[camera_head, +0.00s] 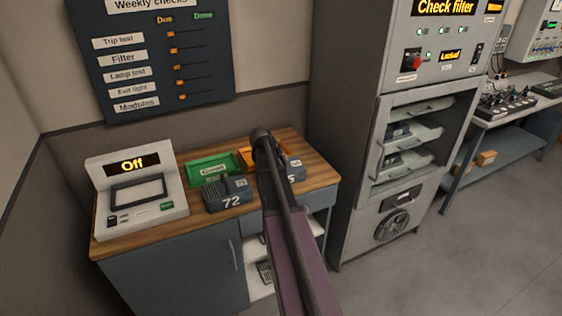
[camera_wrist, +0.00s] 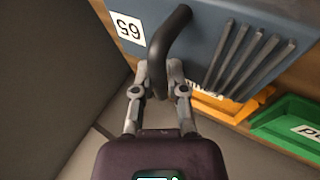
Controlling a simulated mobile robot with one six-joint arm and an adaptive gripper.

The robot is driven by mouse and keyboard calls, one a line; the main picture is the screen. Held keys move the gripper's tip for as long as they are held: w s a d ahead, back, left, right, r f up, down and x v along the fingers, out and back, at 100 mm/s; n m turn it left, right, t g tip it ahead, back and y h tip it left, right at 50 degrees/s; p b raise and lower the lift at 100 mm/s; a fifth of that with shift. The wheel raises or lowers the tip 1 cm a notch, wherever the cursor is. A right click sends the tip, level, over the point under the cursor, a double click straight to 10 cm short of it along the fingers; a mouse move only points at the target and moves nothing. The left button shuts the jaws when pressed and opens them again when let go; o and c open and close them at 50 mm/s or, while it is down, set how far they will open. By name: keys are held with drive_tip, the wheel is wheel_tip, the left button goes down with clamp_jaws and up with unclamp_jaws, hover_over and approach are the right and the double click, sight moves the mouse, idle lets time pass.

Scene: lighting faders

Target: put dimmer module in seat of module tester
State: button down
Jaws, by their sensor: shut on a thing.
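In the wrist view, my gripper (camera_wrist: 160,78) is shut on the dark curved handle (camera_wrist: 168,45) of a blue-grey dimmer module (camera_wrist: 235,45) with ribs and a white number label. In the head view this module (camera_head: 294,175) is mostly hidden behind my arm; a 5 shows on its front. It is at the right part of the wooden counter; I cannot tell whether it is lifted. The module tester (camera_head: 140,195) stands at the counter's left end. Its display reads Off, and its dark-framed seat (camera_head: 138,190) looks empty. A second module, marked 72 (camera_head: 228,195), stands mid-counter.
A green tray (camera_head: 213,167) is behind module 72, with an orange tray (camera_head: 248,153) to its right, partly hidden by my arm. A tall grey cabinet (camera_head: 345,130) stands right of the counter. A checks board (camera_head: 150,60) hangs above.

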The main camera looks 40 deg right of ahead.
drive_tip(key=shift+r+p, duration=1.7)
drive_tip(key=shift+r, duration=0.1)
drive_tip(key=s+a+r+p, duration=0.1)
drive_tip(key=s+a, duration=0.7)
drive_tip(key=s, duration=0.5)
drive_tip(key=shift+s+a, duration=0.15)
drive_tip(key=shift+s, duration=0.2)
drive_tip(key=shift+s, duration=0.1)
